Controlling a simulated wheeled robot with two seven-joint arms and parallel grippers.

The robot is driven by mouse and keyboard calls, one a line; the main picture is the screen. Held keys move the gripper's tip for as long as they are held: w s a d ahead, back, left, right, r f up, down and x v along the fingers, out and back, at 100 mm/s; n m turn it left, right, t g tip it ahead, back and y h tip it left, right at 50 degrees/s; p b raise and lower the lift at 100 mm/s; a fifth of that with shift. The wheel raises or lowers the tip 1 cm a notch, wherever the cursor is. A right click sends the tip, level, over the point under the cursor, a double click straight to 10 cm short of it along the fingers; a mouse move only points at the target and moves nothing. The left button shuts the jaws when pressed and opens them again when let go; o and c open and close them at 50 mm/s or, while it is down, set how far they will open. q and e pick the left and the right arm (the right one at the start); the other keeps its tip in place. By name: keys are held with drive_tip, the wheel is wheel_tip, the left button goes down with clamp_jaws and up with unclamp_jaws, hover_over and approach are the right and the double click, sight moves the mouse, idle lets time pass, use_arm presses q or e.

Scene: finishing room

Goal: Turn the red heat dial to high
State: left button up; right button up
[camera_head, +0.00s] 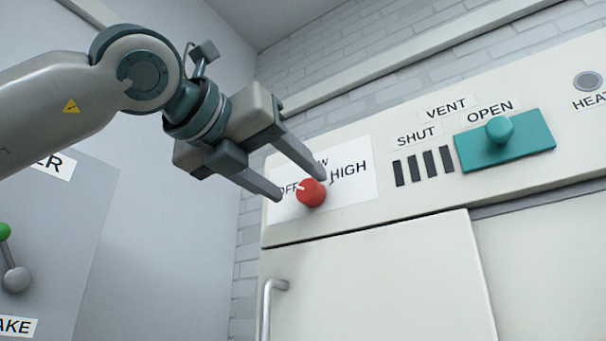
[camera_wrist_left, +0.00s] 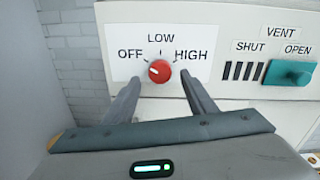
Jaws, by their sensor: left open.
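The red heat dial (camera_head: 311,193) sits on a white label plate (camera_head: 358,186) marked OFF, LOW and HIGH on the cabinet front. In the left wrist view the dial (camera_wrist_left: 159,71) shows whole, with its pale pointer mark toward its left side, on the OFF side. My left gripper (camera_head: 299,188) is open in front of the panel. Its two fingers lie on either side of the dial in the picture, and they also flank it in the left wrist view (camera_wrist_left: 163,88). I cannot tell whether they touch it. My right gripper is not in view.
Right of the dial is a teal vent slider (camera_head: 505,146) with SHUT and OPEN labels and dark slots (camera_head: 424,166). Below is a cabinet door with a metal handle (camera_head: 270,307). A grey panel with a green-knobbed lever (camera_head: 12,262) stands at the left.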

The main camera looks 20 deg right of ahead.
sight(306, 191)
use_arm(q)
drive_tip(key=shift+p+x, duration=0.65)
drive_tip(key=shift+x, duration=1.3)
drive_tip(key=c, duration=1)
